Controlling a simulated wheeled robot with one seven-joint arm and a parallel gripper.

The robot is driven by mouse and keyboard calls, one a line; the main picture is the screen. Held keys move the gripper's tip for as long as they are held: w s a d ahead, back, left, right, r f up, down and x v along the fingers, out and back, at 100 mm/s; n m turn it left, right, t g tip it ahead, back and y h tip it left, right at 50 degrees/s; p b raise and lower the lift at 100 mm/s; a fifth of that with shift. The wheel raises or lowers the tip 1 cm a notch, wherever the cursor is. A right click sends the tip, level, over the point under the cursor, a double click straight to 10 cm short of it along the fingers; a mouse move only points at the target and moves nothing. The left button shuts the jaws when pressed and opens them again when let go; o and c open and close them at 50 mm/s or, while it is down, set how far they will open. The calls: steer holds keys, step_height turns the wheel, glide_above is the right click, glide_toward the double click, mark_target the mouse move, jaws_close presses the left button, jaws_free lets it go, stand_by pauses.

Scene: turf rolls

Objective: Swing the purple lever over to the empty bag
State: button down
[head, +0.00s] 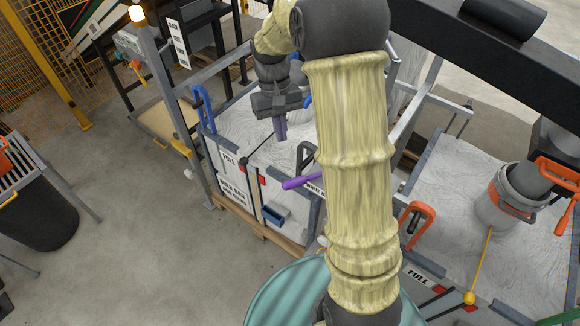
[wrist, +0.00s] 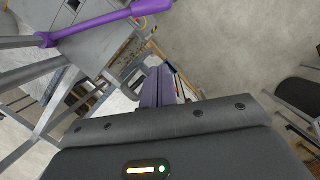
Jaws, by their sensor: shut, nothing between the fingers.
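The purple lever (head: 297,182) juts out left from behind my arm in the head view; its other end is hidden. In the wrist view the purple lever (wrist: 95,22) crosses the upper left, its thick grip at the top edge. My gripper (head: 281,136) is shut and empty, pointing down over the left white bag (head: 240,120), above and left of the lever and apart from it. Its closed fingers (wrist: 159,75) show in the wrist view. Another white bag (head: 445,175) stands at right. Signs reading FULL show by both bags; I cannot tell which is empty.
A grey metal frame (head: 165,95) with a lit lamp stands left of the left bag. An orange-clamped spout (head: 510,195) hangs over the right bag. A teal drum (head: 285,295) is in front. A black bin (head: 40,215) stands far left, with open concrete floor between.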

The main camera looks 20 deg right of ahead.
steer(key=s+f+p, duration=0.4)
steer(key=s+f, duration=0.2)
steer(key=f, duration=0.2)
steer(key=shift+d+p, duration=0.25)
steer(key=shift+p, duration=0.15)
steer(key=shift+s, duration=0.2)
steer(key=shift+w, duration=0.1)
